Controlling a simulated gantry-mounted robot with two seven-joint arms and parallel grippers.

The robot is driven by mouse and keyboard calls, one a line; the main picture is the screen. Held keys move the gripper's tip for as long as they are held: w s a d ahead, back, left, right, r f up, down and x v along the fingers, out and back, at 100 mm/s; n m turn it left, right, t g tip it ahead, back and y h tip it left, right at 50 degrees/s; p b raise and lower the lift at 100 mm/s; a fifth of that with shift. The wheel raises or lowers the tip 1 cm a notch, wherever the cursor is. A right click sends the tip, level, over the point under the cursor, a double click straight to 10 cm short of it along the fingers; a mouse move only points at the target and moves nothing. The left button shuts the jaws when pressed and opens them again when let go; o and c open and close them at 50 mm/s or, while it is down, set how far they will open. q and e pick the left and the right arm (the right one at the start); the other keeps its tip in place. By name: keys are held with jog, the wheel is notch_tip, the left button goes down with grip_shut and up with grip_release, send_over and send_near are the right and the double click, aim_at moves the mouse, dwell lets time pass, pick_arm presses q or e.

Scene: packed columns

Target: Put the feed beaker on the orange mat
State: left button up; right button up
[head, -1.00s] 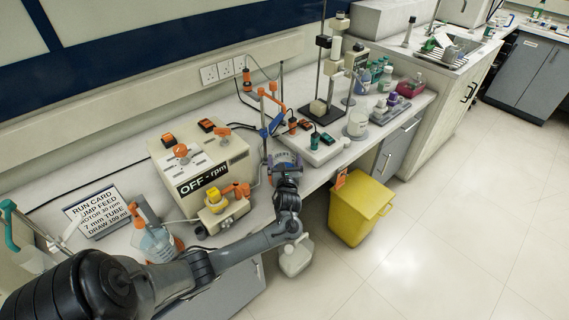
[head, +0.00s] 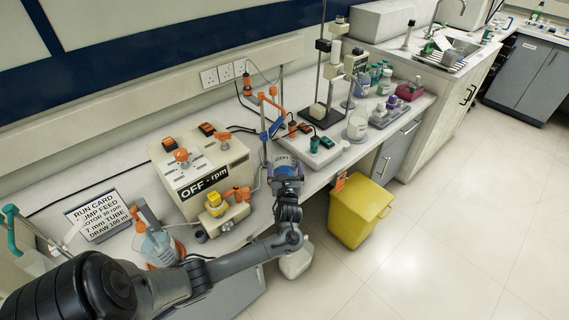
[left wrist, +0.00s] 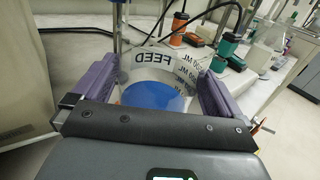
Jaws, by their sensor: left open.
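The feed beaker (left wrist: 155,75) is a clear cup with FEED lettering and blue contents, seen close up in the left wrist view. In the head view it shows small (head: 284,162) near the front edge of the bench, below the clamp stand. My left gripper (left wrist: 152,98) is open, with its purple fingers on either side of the beaker; I cannot tell whether they touch it. In the head view the left gripper (head: 285,178) partly covers the beaker. An orange patch (head: 179,246) shows beside another beaker at the left; I cannot tell whether it is the mat.
A pump box marked OFF rpm (head: 205,178) stands left of the gripper, with a yellow-topped pump head (head: 217,207) before it. Another beaker (head: 157,246) and the run card (head: 97,213) are further left. A white stirrer plate (head: 312,150) is to the right.

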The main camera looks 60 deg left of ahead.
pick_arm(q)
jog(key=p+v, duration=0.2)
jog(key=v, duration=0.7)
jog(key=shift+d, duration=0.15)
